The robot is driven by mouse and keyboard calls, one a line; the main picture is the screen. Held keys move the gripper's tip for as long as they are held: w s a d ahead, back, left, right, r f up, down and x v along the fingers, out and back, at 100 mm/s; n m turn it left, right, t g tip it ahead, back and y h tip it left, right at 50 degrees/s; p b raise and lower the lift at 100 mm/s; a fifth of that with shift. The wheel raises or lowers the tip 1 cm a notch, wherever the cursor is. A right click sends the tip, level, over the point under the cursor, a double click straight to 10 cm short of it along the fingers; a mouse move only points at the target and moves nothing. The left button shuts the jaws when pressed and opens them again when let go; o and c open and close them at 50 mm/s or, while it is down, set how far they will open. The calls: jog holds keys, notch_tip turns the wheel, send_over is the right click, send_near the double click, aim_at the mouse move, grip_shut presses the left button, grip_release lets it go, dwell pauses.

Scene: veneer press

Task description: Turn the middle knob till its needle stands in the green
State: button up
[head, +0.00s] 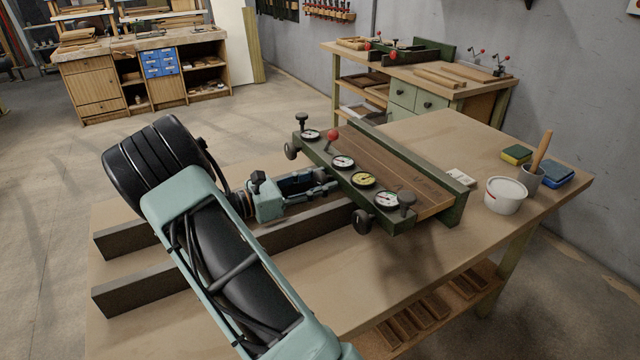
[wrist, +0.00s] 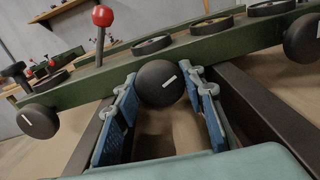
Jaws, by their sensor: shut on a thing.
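The veneer press (head: 395,185) lies on the bench with a green frame and a wooden bed. Several round dials line its near rail, among them a white one (head: 343,162) and a yellowish one (head: 363,180); their needles are too small to read. The middle knob (wrist: 155,90), black with a white mark, sits on the rail's front face in the wrist view. My gripper (wrist: 162,82) is shut on it, one blue finger on each side. In the head view my gripper (head: 328,184) hides this knob.
A left knob (head: 291,152) and a right knob (head: 362,222) flank the middle one. A red-balled lever (head: 332,136) stands up from the rail. Dark beams (head: 150,285) lie on the bench under my arm. A white pot (head: 505,195) stands at the right.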

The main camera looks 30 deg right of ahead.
jog(key=m+b, duration=0.3)
jog(key=m, duration=0.3)
jog(key=shift+f, duration=0.15)
jog(key=m+b, duration=0.2)
jog(key=m, duration=0.1)
jog(key=shift+m, duration=0.3)
jog(key=shift+m+b, duration=0.8)
jog(key=shift+m, duration=0.5)
jog(key=o, duration=1.2)
jog(key=a, duration=1.2)
jog(key=shift+w+r, duration=0.35)
jog(key=shift+w, duration=0.05)
